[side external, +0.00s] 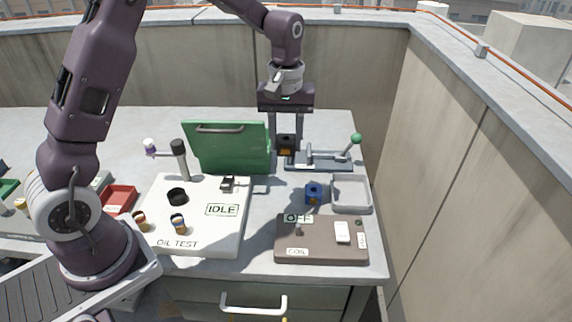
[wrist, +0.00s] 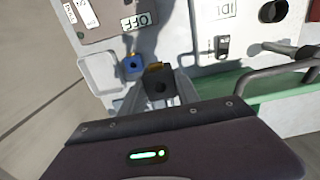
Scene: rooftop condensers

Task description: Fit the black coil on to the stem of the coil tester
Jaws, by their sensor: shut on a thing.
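The black coil (side external: 286,141), with an orange-brown patch on its side, is between the fingers of my gripper (side external: 286,150). My gripper is shut on it and holds it upright, above the back of the bench. The coil tester (side external: 332,251) is a brown box at the front right, marked COIL, with an OFF sign. Its short stem (side external: 298,230) stands at its left part, with nothing on it. The tester (wrist: 92,31) also shows in the wrist view, apart from the coil.
A blue coil (side external: 314,192) stands between my gripper and the tester, left of a grey tray (side external: 369,207). A lever fixture (side external: 320,161) is close beside my gripper. The white oil tester (side external: 205,240) reads IDLE, with a green lid (side external: 232,150) behind it. A wall bounds the right side.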

